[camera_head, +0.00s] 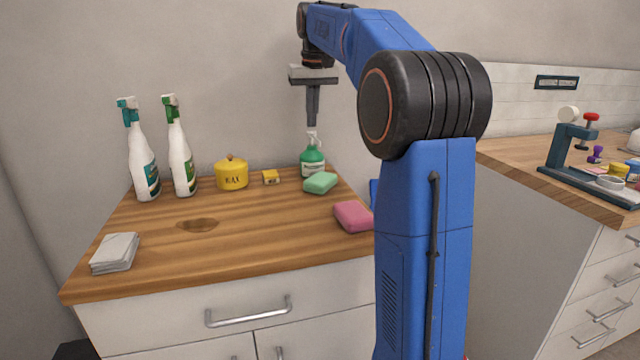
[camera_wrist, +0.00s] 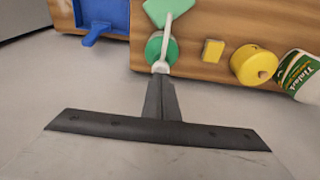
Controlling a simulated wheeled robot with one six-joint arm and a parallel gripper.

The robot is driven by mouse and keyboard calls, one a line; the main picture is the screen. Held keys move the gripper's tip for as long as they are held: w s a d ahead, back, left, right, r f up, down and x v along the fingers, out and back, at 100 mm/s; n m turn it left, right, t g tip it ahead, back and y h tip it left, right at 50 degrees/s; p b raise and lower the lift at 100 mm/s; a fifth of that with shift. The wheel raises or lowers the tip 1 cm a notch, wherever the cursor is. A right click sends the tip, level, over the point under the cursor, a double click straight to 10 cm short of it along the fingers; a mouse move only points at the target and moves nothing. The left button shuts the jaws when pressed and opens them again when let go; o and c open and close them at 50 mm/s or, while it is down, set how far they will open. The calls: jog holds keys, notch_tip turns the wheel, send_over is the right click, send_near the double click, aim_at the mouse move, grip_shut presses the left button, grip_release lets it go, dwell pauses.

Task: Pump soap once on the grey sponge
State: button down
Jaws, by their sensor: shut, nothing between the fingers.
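The soap dispenser (camera_head: 312,163) is a green bottle with a white pump top, upright at the back right of the wooden counter. It also shows in the wrist view (camera_wrist: 153,50), below its white spout. My gripper (camera_head: 313,123) is shut and empty, pointing down just above the pump head. In the wrist view my fingertips (camera_wrist: 160,76) overlap the pump top; I cannot tell whether they touch it. A green sponge (camera_head: 320,183) lies in front of the bottle, under or near the spout (camera_wrist: 166,17). A pink sponge (camera_head: 352,216) lies nearer the right edge. I see no clearly grey sponge.
Two spray bottles (camera_head: 144,160) (camera_head: 182,158), a yellow wax pot (camera_head: 231,174) and a small yellow block (camera_head: 270,177) stand along the back. A pale grey folded stack (camera_head: 115,252) lies front left. A dark stain (camera_head: 198,225) marks the otherwise clear middle.

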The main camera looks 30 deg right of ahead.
notch_tip(320, 180, up, 6)
dwell(0.8)
dwell(0.4)
